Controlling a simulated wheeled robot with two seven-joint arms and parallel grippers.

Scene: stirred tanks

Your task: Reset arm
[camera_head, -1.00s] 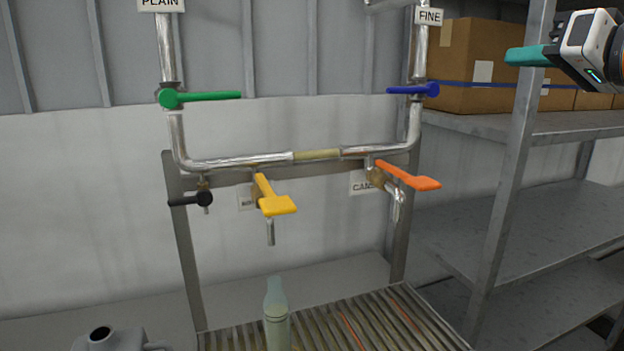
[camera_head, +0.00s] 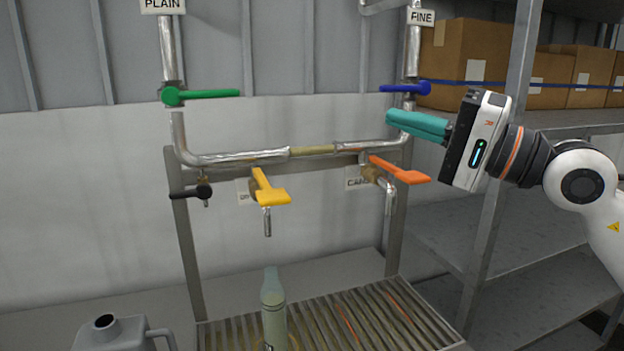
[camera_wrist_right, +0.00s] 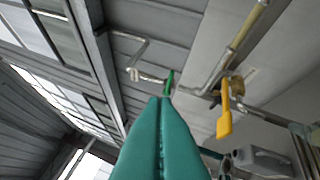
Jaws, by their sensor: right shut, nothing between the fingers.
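My right gripper (camera_head: 392,122) comes in from the right in the head view. Its teal fingers are together and empty, pointing left near the orange lever (camera_head: 400,170) and below the blue lever (camera_head: 405,89). In the right wrist view the closed fingers (camera_wrist_right: 162,105) fill the lower middle. A green lever (camera_head: 200,95) sits on the PLAIN pipe, and a yellow lever (camera_head: 267,190) hangs at the middle of the pipework. The yellow lever also shows in the right wrist view (camera_wrist_right: 224,115). My left gripper is not in view.
A pale green bottle (camera_head: 273,315) stands upright on the slatted rack (camera_head: 350,315) below the yellow tap. A grey can (camera_head: 118,335) is at the lower left. Metal shelving (camera_head: 500,150) with cardboard boxes (camera_head: 465,60) stands behind my right arm.

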